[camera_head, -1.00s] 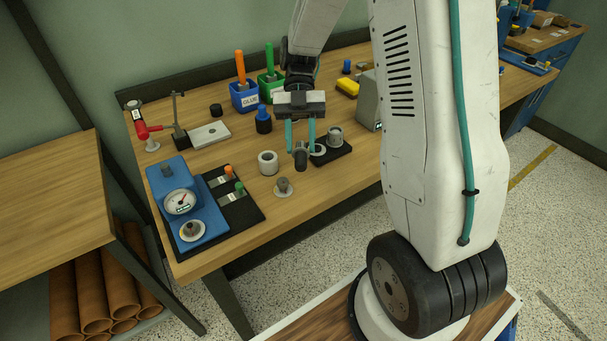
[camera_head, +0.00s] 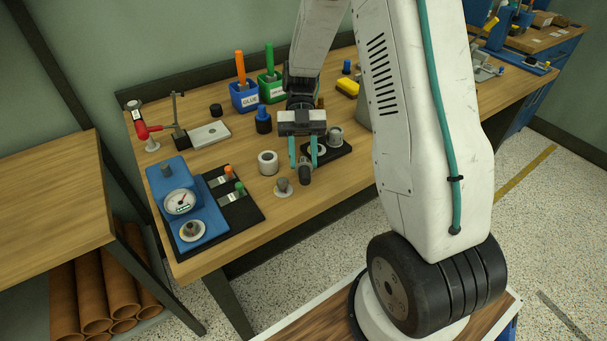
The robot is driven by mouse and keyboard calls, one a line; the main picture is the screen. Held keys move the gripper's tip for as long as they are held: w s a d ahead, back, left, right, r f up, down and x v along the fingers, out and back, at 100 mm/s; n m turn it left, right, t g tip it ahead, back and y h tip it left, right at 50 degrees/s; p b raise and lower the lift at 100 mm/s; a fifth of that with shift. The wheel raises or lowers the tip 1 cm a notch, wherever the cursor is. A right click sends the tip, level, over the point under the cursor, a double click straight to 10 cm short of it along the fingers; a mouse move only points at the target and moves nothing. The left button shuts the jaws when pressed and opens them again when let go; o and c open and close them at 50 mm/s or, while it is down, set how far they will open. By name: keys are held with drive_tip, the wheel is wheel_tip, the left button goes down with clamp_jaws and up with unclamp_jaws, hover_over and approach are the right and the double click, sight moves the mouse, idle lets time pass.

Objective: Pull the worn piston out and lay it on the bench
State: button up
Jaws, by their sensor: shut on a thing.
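My gripper (camera_head: 303,163), with two teal fingers, is over the front part of the wooden bench (camera_head: 200,258). It is shut on a dark cylindrical part that looks like the worn piston (camera_head: 305,175). The piston hangs low between the fingertips; whether it touches the bench I cannot tell. Just behind it lies a black base plate (camera_head: 343,151) with a light ring (camera_head: 319,149) and an upright metal cylinder (camera_head: 335,136). My gripper partly covers the plate.
Left of my gripper stand a grey-white sleeve (camera_head: 268,162) and a flanged metal part (camera_head: 283,187). A blue gauge unit (camera_head: 185,200) is farther left. Green (camera_head: 271,88) and blue (camera_head: 244,97) bins stand behind. The bench front to the right of the piston is clear.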

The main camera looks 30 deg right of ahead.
drive_tip(key=shift+f, duration=0.25)
drive_tip(key=shift+f, duration=0.7)
drive_tip(key=o, duration=1.1)
drive_tip(key=shift+w, duration=0.1)
drive_tip(key=v, duration=0.7)
drive_tip(key=shift+w+d+r, duration=0.15)
drive_tip(key=shift+w+d, duration=0.05)
drive_tip(key=shift+d, duration=0.05)
